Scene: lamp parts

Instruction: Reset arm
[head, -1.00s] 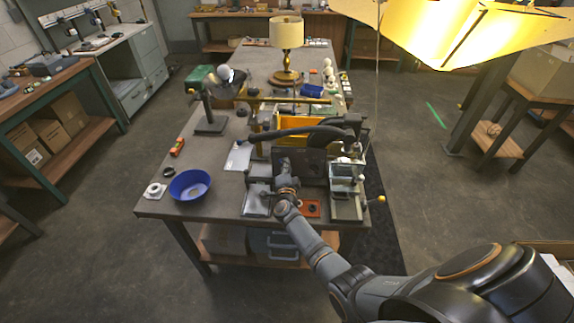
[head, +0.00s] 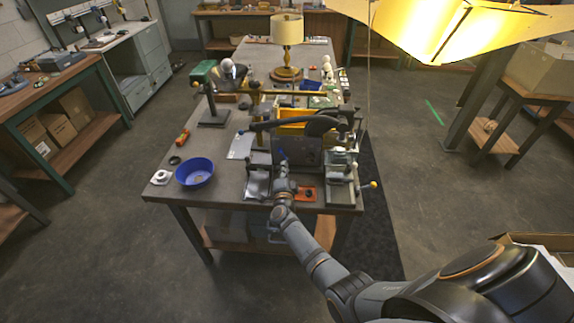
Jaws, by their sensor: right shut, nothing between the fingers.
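My right arm reaches in from the lower right to the front of the workbench (head: 225,205). Its gripper (head: 281,157) is small in view, shut and empty, with its fingers pointing away over the bench. It is in front of a dark machine with a long black lever (head: 290,124) and a yellow panel. I cannot tell whether the fingertips touch the machine. My left gripper is not in view.
A blue bowl (head: 195,173), a white ring part (head: 161,177) and an orange tool (head: 183,136) lie at the bench's left. A red tray (head: 306,194) is right of my gripper. A lamp (head: 287,31) stands behind. A bright yellow shade (head: 450,32) hangs upper right.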

